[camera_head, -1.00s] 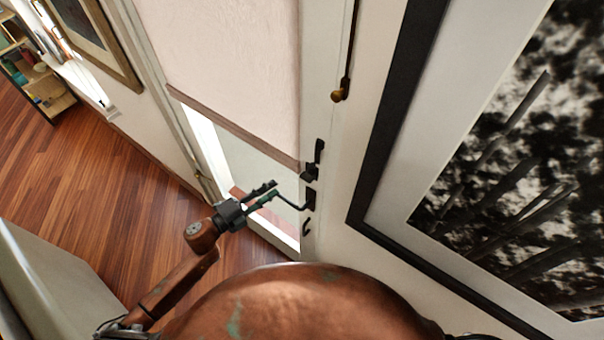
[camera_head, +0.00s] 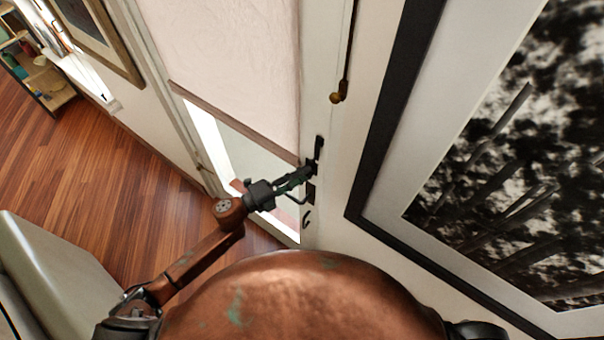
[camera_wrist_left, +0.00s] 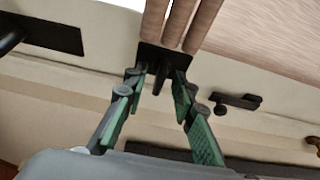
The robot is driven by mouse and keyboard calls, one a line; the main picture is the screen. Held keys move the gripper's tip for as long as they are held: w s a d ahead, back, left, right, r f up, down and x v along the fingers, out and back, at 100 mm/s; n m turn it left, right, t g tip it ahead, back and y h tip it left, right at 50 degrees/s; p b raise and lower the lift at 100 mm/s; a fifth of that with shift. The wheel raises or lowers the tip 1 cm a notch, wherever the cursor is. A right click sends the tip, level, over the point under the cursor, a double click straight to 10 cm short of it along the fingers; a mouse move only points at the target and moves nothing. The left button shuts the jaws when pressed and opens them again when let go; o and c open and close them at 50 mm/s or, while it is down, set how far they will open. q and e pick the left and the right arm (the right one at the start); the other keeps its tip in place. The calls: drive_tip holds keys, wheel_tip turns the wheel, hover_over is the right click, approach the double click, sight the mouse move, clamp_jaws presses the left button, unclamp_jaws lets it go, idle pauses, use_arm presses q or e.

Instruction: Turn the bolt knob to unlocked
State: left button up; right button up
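The bolt knob (camera_wrist_left: 161,76) is a small dark knob on a black square plate (camera_wrist_left: 176,58) on the door's edge, in the centre of the left wrist view. My left gripper (camera_wrist_left: 158,80) is open, with its green-padded fingers on either side of the knob. Gaps seem to show between the fingers and the knob, but I cannot tell whether a fingertip touches the plate. In the head view my left gripper (camera_head: 306,173) reaches the door hardware and largely hides the knob. My right gripper is not in view.
A black lever handle (camera_head: 299,202) sits just below the bolt on the door. In the left wrist view, a dark latch (camera_wrist_left: 235,101) is right of the bolt. A brass knob (camera_head: 336,98) hangs higher up. A large framed picture (camera_head: 384,135) is on the right wall.

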use_arm(q)
drive_tip(key=shift+c, duration=0.9)
clamp_jaws()
